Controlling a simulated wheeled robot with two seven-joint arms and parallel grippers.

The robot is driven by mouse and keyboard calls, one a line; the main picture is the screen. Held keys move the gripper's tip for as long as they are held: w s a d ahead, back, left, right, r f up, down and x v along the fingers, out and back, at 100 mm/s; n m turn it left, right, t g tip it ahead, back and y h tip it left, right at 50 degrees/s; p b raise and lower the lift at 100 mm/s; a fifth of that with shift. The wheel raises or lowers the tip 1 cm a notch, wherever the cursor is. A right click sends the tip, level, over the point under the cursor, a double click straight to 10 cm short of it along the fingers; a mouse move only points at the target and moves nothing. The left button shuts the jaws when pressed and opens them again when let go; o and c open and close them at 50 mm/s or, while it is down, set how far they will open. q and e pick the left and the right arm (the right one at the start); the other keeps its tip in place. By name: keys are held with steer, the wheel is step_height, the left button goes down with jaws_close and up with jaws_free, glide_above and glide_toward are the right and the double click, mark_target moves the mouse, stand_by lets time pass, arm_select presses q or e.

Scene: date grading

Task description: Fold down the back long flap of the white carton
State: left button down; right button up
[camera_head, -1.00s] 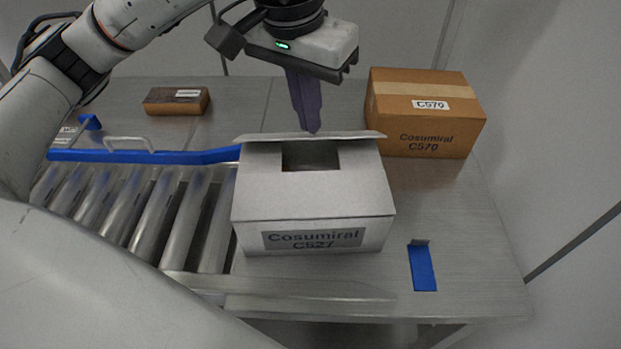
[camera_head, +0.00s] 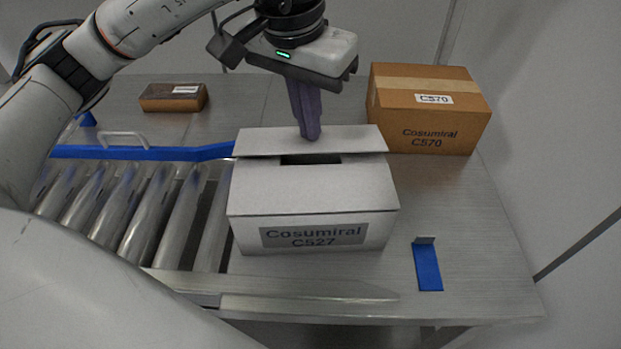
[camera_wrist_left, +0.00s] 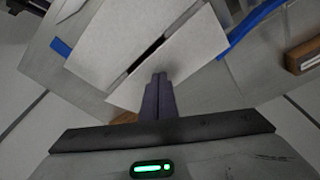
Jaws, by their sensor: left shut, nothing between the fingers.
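The white carton (camera_head: 312,233) labelled "Cosumiral C527" stands at the table's middle, beside the end of the rollers. Its front long flap (camera_head: 310,190) lies folded over the top. Its back long flap (camera_head: 352,139) leans forward over the opening, with a dark gap left between the two flaps. My left gripper (camera_head: 311,136) is shut and empty, fingers pointing down at the back edge of the back flap. In the left wrist view the shut fingertips (camera_wrist_left: 160,78) overlap the back flap (camera_wrist_left: 190,62); whether they touch is hard to tell. My right gripper is not in view.
A brown carton (camera_head: 425,115) labelled "C570" stands behind right of the white carton. A small brown box (camera_head: 174,103) lies at the back left. A roller conveyor (camera_head: 135,205) with a blue rail is at left. A blue strip (camera_head: 428,268) lies front right.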

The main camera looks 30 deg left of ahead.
arm_select(q)
steer(key=shift+f+b, duration=0.5)
steer(key=shift+f, duration=0.2)
steer(key=shift+r, duration=0.1)
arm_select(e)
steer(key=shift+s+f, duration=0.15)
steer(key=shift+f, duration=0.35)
arm_select(q)
steer(key=shift+r, duration=0.1)
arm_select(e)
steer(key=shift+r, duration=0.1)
